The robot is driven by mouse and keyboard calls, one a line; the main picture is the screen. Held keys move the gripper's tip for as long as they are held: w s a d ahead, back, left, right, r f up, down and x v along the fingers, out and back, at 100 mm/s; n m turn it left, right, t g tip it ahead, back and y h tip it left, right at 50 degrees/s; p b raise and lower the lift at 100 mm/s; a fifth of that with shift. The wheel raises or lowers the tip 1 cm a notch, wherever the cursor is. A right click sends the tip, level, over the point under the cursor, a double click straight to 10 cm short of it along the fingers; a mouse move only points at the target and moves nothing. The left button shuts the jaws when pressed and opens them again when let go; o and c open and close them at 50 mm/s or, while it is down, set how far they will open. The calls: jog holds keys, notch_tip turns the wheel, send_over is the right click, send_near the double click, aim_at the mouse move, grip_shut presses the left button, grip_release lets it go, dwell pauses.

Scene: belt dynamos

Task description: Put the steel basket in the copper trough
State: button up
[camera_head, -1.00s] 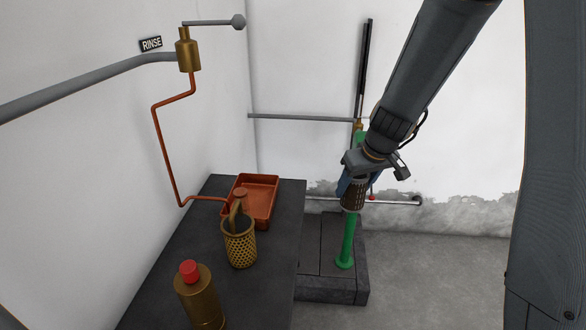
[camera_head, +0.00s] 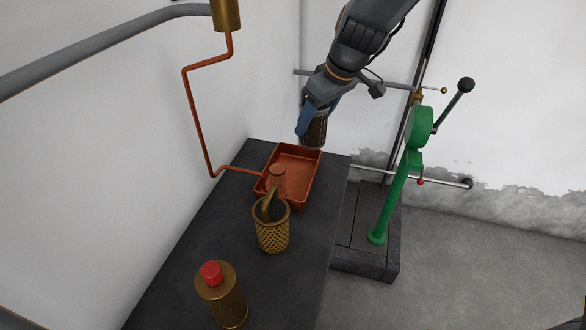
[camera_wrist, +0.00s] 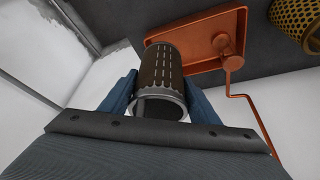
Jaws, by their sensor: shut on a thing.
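The steel basket (camera_head: 314,133) is a dark, slotted cylinder held in my gripper (camera_head: 318,108). In the wrist view the basket (camera_wrist: 162,72) sits between the two blue fingers of my gripper (camera_wrist: 160,100), its bright scalloped rim toward the camera. The copper trough (camera_head: 304,172) is a shallow orange-brown rectangular tray on the dark bench. It also shows in the wrist view (camera_wrist: 190,50). In the head view the basket overlaps the trough's far rim; it appears to be held above it. A copper spout fitting (camera_head: 277,178) stands at the trough's near left end.
A brass perforated basket (camera_head: 272,232) stands on the dark bench (camera_head: 190,245) just in front of the trough. A brass bottle with a red cap (camera_head: 222,300) is nearer. A copper pipe (camera_head: 197,125) runs down the left wall. A green lever stand (camera_head: 392,200) is at right.

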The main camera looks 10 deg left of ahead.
jog(key=s+a+n, duration=0.1)
jog(key=s+a, duration=0.1)
jog(key=a, duration=0.3)
jog(key=p, duration=0.2)
send_over(294, 170)
jog(key=shift+g, duration=0.3)
jog(key=shift+s+f, duration=0.1)
jog(key=shift+f, duration=4.25)
jog(key=shift+f+b, duration=0.1)
jog(key=shift+b, duration=0.25)
jog(key=o, duration=1.3)
